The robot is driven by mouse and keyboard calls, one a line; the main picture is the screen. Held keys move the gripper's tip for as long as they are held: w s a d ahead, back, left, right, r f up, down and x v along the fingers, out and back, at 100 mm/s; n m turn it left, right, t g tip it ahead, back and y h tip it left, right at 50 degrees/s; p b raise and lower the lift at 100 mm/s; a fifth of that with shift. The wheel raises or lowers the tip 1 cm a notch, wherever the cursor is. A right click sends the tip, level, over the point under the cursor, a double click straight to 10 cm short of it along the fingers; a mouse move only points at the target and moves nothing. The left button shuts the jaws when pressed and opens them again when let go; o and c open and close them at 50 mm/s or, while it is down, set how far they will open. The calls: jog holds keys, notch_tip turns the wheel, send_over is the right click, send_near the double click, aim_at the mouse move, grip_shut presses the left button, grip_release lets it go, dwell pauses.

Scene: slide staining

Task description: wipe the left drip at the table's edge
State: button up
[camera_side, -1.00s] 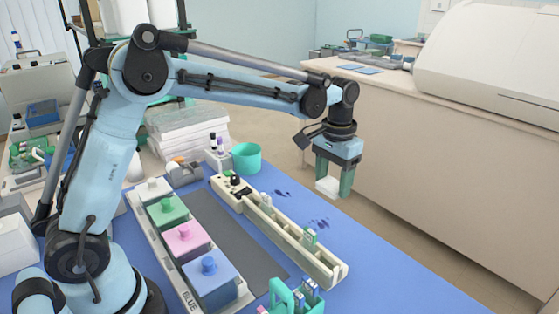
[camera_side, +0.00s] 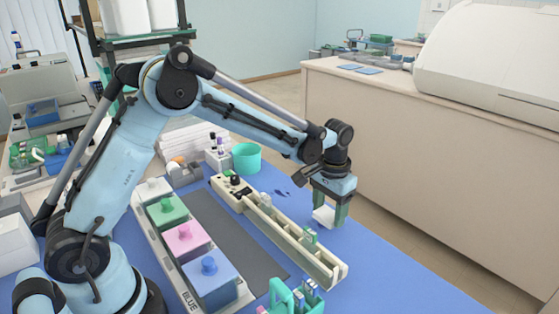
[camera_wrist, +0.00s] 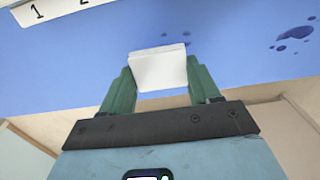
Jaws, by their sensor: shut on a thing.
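My gripper (camera_side: 329,212) is shut on a white wiping pad (camera_side: 324,217), low over the blue mat near the table's far edge. The pad also shows between the green fingers in the wrist view (camera_wrist: 158,70). Whether it touches the mat I cannot tell. One dark blue drip (camera_side: 283,193) lies uncovered beyond the long cream rack; it shows at the right in the wrist view (camera_wrist: 295,33). Small dark specks of another drip (camera_wrist: 187,34) show just past the pad in the wrist view; the rest is hidden by pad and gripper.
The cream slide rack (camera_side: 280,231) runs beside the drips, with slides in its near end. A teal cup (camera_side: 246,158) stands beyond it. Coloured lidded jars (camera_side: 187,238) stand in a row at left. The blue mat (camera_side: 390,270) is clear towards the lower right.

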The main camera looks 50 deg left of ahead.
aim_at(329, 214)
jog(key=shift+a+f, duration=0.15)
jog(key=shift+f, duration=0.5)
jog(key=shift+a+f, duration=0.15)
jog(key=shift+f, duration=0.45)
jog(key=shift+a+r, duration=0.1)
jog(key=shift+a, duration=1.6)
jog(key=d, duration=0.4)
jog(key=shift+r, duration=3.95)
jog(key=shift+f, duration=0.15)
